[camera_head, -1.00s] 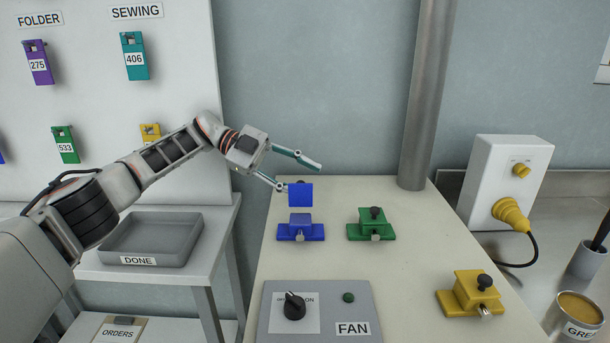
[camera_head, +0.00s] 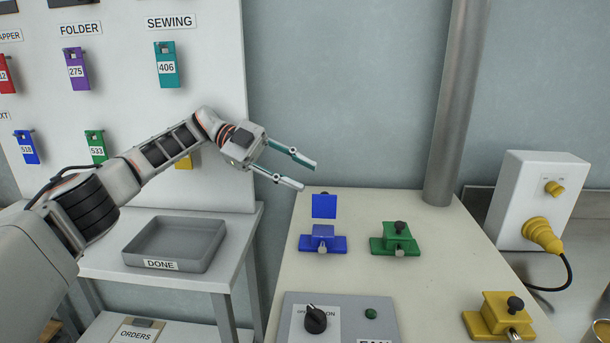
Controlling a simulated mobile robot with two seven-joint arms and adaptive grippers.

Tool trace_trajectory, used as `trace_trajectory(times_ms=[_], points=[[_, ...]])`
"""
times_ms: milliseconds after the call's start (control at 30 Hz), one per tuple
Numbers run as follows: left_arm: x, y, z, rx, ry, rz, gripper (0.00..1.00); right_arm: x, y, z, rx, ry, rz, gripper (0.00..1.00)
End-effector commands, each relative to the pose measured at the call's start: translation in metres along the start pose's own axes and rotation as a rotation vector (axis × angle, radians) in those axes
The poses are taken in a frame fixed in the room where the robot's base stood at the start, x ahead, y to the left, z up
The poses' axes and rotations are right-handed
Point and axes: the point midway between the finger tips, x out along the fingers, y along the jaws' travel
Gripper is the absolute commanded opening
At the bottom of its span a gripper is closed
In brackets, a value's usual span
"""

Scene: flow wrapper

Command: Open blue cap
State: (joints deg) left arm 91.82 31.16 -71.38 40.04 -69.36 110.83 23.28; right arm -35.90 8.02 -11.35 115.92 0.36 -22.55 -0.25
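The blue cap (camera_head: 324,206) stands upright as a flat panel above and behind its blue base (camera_head: 323,239) on the cream table, so it is raised off the base. A small metal knob is at the front of the base. My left gripper (camera_head: 309,175) is open and empty, up and to the left of the blue cap. Its two fingers are spread and apart from the cap. My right gripper is not in view.
A closed green block (camera_head: 397,239) and a yellow block (camera_head: 497,317) sit on the table (camera_head: 420,290). A FAN control box (camera_head: 345,325) is in front. A grey DONE tray (camera_head: 175,244) stands at left. A pipe (camera_head: 460,100) rises behind.

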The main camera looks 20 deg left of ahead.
Motion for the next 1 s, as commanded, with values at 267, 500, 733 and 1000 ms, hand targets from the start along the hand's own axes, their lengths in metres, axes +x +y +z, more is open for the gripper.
trace_trajectory(times_ms=[267, 500, 733, 1000], points=[[-0.016, 0.004, -0.002, -0.002, -0.001, 0.001, 0.30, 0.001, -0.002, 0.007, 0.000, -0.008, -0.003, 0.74], [-0.021, 0.005, -0.004, -0.001, -0.001, 0.002, 0.30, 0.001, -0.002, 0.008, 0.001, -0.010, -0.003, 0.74], [-0.021, 0.005, -0.004, -0.001, -0.001, 0.002, 0.30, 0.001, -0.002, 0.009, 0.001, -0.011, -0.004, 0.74], [-0.021, 0.005, -0.004, 0.000, -0.001, 0.002, 0.30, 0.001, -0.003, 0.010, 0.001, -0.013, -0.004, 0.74]])
